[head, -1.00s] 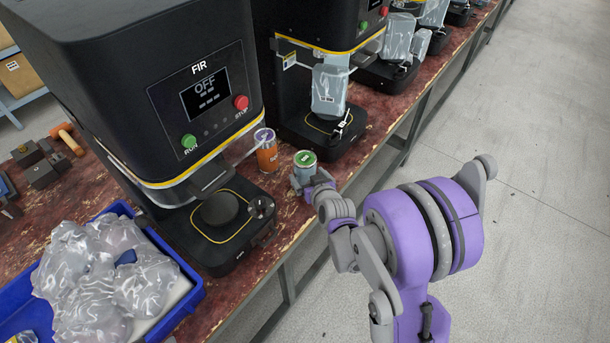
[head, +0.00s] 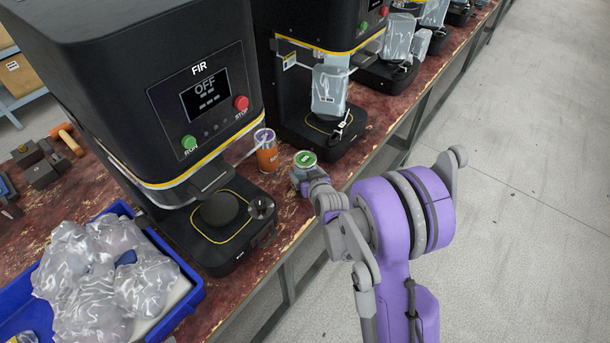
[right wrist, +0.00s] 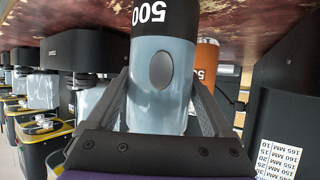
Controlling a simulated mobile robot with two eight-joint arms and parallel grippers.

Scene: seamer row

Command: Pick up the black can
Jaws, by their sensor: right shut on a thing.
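In the right wrist view the can (right wrist: 165,75) has a smooth grey-blue body and a black band marked 500. My right gripper (right wrist: 162,85) is shut on it, one finger along each side. In the head view my right gripper (head: 307,181) is at the can's near side and hides its lower part. I cannot tell whether the can touches the bench. My left gripper is not in view.
An orange can (head: 267,154) with a purple lid stands just left of the held can. A black seamer marked FIR (head: 212,68) is to the left, another seamer (head: 325,60) behind. A blue tray (head: 184,301) of plastic bags is front left. Open floor lies right.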

